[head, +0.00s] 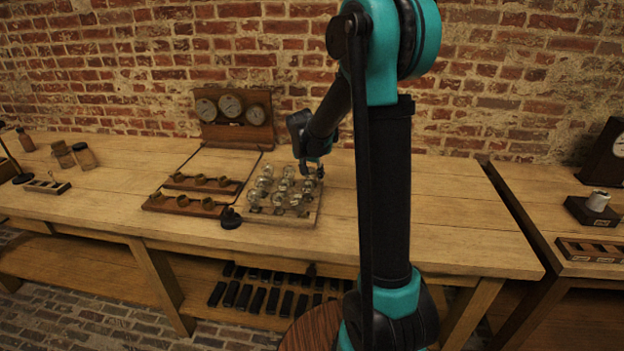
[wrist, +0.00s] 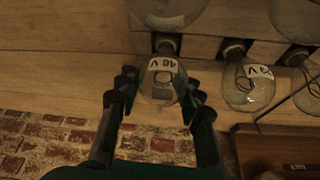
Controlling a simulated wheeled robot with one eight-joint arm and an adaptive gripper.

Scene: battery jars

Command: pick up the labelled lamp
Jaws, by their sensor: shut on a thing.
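The labelled lamp (wrist: 163,82) is a clear glass bulb with a white tag, upside down in the wrist view, that seems to read 16 V. My gripper (wrist: 158,100) has a dark finger on each side of this bulb and is shut on it. Its dark base points away, toward the wooden lamp board. I cannot tell whether the base is clear of its place. In the head view my gripper (head: 313,170) is at the board's (head: 262,219) back right corner, and the held lamp is hard to make out there.
Several other glass lamps (head: 278,191) stand close by on the board; a tagged one (wrist: 246,85) is right of the held lamp in the wrist view. A wooden frame with dark strips (head: 190,205) lies left. A gauge panel (head: 233,113) stands behind. The bench right of the board is clear.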

